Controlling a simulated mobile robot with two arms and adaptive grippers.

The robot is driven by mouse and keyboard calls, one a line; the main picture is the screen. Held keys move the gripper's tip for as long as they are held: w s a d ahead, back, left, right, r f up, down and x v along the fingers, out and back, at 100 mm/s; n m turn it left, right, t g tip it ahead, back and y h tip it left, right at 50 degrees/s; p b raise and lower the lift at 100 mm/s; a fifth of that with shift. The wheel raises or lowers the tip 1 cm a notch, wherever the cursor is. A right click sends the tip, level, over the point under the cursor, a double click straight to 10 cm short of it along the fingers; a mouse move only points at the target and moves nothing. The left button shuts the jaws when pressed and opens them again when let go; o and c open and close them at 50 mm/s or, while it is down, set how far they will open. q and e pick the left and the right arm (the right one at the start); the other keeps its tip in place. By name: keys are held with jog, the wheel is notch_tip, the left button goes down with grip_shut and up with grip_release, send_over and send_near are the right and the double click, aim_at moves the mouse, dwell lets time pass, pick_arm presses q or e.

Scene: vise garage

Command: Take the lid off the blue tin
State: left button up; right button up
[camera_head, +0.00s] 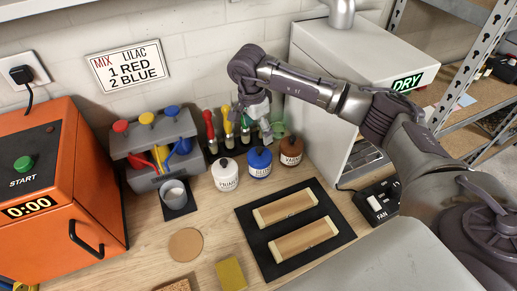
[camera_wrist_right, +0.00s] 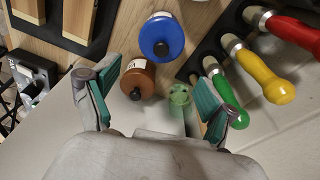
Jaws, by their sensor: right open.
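The blue tin (camera_head: 260,168) stands upright on the wooden bench, between a white tin and a brown tin. Its blue lid with a black knob is on it, seen from above in the right wrist view (camera_wrist_right: 162,34). My right gripper (camera_head: 257,128) is open and empty, above and behind the row of tins in the head view. In the right wrist view its two teal-padded fingers (camera_wrist_right: 158,98) are spread wide. The brown tin (camera_wrist_right: 138,76) shows between them, and the blue tin lies beyond the fingertips, apart from them. My left gripper is not in view.
The white tin (camera_head: 225,175) and brown tin (camera_head: 290,152) flank the blue one closely. Coloured-handled brushes (camera_head: 228,130) and a green translucent object (camera_head: 279,130) stand behind. A black mat (camera_head: 249,222) with two wooden pieces lies in front. An orange oven (camera_head: 60,190) stands left.

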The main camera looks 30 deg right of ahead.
aim_at(260, 149)
notch_tip(260, 149, down, 4)
jog(key=shift+w+d+r+p, duration=0.1)
jog(key=shift+d+r+p, duration=0.1)
jog(key=shift+p, duration=0.2)
notch_tip(260, 149, down, 2)
jog(key=shift+p, duration=1.1)
notch_tip(260, 149, down, 2)
jog(key=shift+d+f+p, duration=0.1)
jog(key=shift+f+p, duration=0.1)
jog(key=shift+p, duration=0.3)
jog(key=shift+f, duration=0.6)
jog(key=c, duration=1.1)
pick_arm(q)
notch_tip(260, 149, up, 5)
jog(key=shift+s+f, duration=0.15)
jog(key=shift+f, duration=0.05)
pick_arm(e)
jog(key=shift+s, duration=0.2)
grip_shut()
